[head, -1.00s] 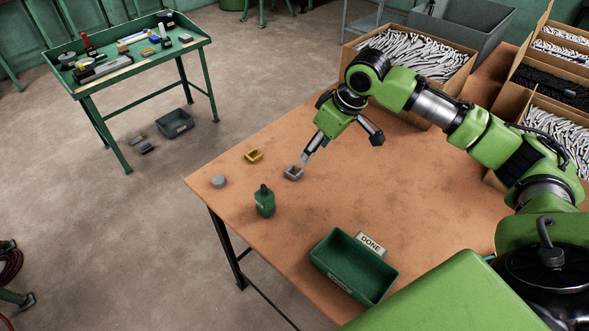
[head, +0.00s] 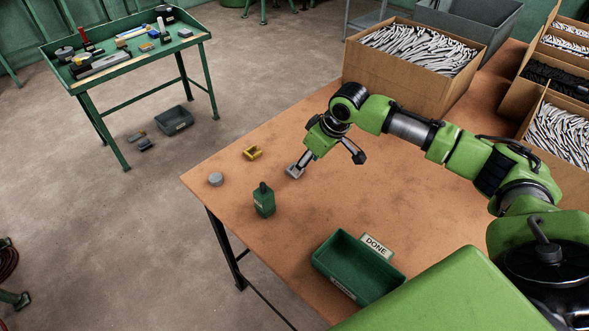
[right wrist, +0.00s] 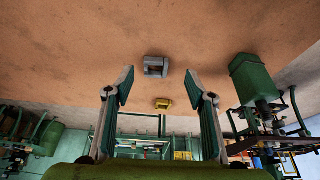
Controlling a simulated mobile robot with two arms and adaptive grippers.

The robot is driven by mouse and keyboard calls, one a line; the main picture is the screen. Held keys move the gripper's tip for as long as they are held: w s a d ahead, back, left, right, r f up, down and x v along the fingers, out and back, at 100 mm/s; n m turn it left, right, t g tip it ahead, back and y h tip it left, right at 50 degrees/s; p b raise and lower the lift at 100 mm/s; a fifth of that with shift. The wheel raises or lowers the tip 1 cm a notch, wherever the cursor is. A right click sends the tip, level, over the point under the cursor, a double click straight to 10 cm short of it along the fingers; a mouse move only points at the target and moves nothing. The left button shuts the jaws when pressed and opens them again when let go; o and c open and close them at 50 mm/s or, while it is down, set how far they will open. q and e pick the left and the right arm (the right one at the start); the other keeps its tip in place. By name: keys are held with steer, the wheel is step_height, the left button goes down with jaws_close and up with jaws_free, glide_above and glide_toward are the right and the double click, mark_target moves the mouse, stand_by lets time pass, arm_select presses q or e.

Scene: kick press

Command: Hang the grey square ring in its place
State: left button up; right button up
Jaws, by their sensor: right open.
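The grey square ring (head: 293,173) lies on the brown table top near its far left edge. It is partly covered by a finger of my right gripper (head: 331,160) in the head view. In the right wrist view the ring (right wrist: 155,66) shows just beyond and between the fingertips of the open right gripper (right wrist: 158,82), with nothing held. Contact between finger and ring cannot be told. My left gripper is not in view. No hanging place for the ring can be made out.
A yellow square ring (head: 253,153), a grey round piece (head: 216,179) and a green bottle-like object (head: 264,203) stand left of the ring. A green bin (head: 350,272) beside a DONE sign (head: 376,246) is at the front. Cardboard boxes (head: 408,82) fill the back. The table's middle is clear.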

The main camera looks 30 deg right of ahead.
mark_target(302, 177)
steer(key=shift+w+f, duration=0.15)
steer(key=shift+f, duration=0.1)
steer(key=p+x, duration=0.1)
steer(key=x, duration=0.3)
steer(key=shift+w+d+p, duration=0.1)
steer(key=shift+d+p, duration=0.1)
steer(key=shift+p, duration=0.15)
steer(key=shift+w+f, duration=0.1)
steer(key=shift+f, duration=0.25)
steer(key=shift+r, duration=0.1)
steer(key=c, duration=1.2)
